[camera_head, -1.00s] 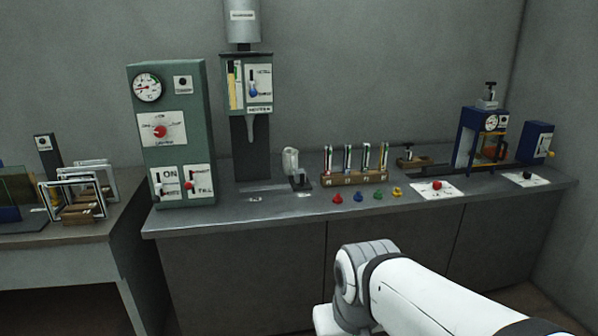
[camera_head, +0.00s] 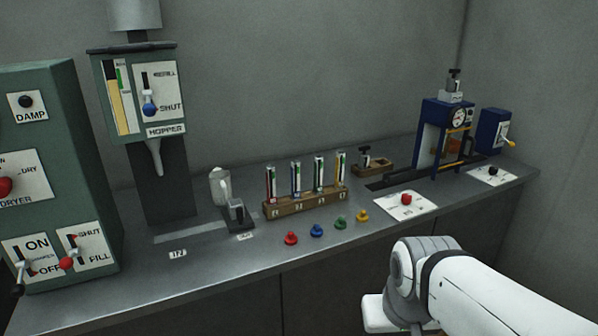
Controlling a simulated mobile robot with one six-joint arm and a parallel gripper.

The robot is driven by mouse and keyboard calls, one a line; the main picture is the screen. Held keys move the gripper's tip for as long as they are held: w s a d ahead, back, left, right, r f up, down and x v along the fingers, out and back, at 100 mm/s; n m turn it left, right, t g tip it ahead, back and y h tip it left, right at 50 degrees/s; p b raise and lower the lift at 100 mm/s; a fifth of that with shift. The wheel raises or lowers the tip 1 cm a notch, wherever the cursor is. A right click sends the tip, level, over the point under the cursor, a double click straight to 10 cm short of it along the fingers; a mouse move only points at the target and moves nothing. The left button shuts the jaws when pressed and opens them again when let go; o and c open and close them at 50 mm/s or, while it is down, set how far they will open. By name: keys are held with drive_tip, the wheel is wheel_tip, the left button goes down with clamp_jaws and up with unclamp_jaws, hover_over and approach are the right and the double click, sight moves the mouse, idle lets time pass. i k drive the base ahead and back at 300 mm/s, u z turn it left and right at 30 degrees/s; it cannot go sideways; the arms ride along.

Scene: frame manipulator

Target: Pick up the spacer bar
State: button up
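I cannot pick out the spacer bar for certain in this view. A small wooden block with a dark knobbed piece (camera_head: 366,158) sits at the back of the bench, left of the blue press (camera_head: 432,143). A dark flat strip (camera_head: 392,182) lies in front of it, running toward the press. My white arm reaches in from the lower right, in front of the bench. My gripper is not in view, so its opening and contents are hidden.
The grey bench (camera_head: 215,275) carries a green dryer cabinet (camera_head: 95,170), a hopper (camera_head: 150,100), a clear jug (camera_head: 220,186), a wooden rack of tubes (camera_head: 300,205) and several coloured knobs (camera_head: 317,231). A red button panel (camera_head: 406,206) and a blue lever box (camera_head: 494,130) are at right.

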sight(270, 171)
drive_tip(key=z, duration=0.05)
drive_tip(key=i, duration=1.55)
drive_tip(key=u, duration=0.8)
drive_tip(key=k, duration=0.65)
drive_tip(key=u, duration=0.2)
drive_tip(key=i, duration=0.8)
drive_tip(key=z, duration=0.15)
